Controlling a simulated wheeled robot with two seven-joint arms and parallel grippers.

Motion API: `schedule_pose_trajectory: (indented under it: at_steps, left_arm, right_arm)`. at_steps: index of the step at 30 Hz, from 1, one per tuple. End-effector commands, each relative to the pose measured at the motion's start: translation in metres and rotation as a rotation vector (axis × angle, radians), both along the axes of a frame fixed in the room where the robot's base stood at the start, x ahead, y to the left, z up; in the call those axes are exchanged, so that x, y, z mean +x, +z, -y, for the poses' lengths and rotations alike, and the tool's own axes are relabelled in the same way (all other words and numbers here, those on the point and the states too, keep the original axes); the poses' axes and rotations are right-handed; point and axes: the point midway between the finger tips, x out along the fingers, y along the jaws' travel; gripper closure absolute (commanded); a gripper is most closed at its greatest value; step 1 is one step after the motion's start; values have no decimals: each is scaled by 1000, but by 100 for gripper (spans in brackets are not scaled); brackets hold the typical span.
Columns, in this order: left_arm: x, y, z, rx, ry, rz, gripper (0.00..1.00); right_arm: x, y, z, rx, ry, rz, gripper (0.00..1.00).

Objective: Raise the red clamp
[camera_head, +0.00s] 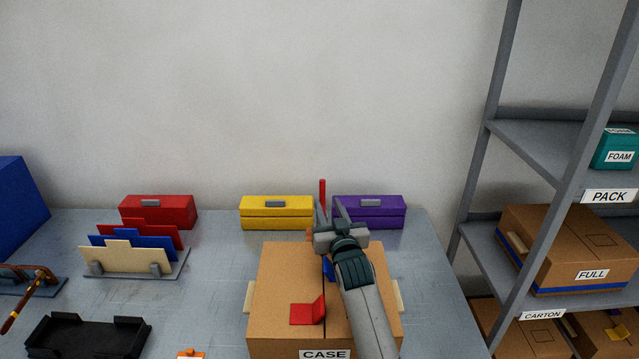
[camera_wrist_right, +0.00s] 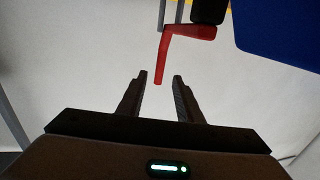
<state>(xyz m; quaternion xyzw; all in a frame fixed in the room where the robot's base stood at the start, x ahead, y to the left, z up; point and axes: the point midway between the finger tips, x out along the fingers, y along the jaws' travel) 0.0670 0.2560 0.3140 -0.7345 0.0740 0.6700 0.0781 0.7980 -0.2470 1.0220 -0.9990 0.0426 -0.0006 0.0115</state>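A thin red upright bar (camera_head: 322,187), apparently the red clamp's handle, shows just beyond my right gripper (camera_head: 329,208) in the head view. In the right wrist view the red clamp (camera_wrist_right: 168,50) is an L-shaped lever with a dark part at its upper end. Its long arm points to the gap between the fingers of my right gripper (camera_wrist_right: 160,78). The fingers are apart, with light wall visible between them, and do not visibly grip the bar. The clamp's base is hidden behind the gripper in the head view. My left gripper is not in view.
A cardboard box labelled CASE (camera_head: 275,280) lies under my right arm, with a red angled piece (camera_head: 308,312) on top. Yellow (camera_head: 277,213) and purple (camera_head: 385,212) boxes stand behind. A black tray (camera_head: 85,338) and file holder (camera_head: 130,262) are left. A shelf rack (camera_head: 540,150) stands right.

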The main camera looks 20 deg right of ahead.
Motion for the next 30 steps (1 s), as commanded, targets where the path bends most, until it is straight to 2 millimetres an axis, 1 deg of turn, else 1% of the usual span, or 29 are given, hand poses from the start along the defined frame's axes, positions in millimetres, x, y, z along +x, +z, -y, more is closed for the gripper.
schedule_pose_trajectory:
  at_steps: [1, 6, 18, 24, 30]
  left_arm:
    - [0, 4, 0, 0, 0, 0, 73]
    - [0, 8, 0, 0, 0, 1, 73]
    - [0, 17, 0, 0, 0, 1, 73]
    - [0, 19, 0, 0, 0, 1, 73]
    - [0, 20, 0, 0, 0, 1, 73]
  right_arm:
    - [9, 3, 1, 0, 0, -1, 67]
    - [34, 3, 3, 1, 0, 0, 67]
    - [88, 1, 8, 0, 0, -1, 67]
    - [109, 1, 9, 1, 0, -1, 67]
    - [121, 0, 10, 1, 0, -1, 67]
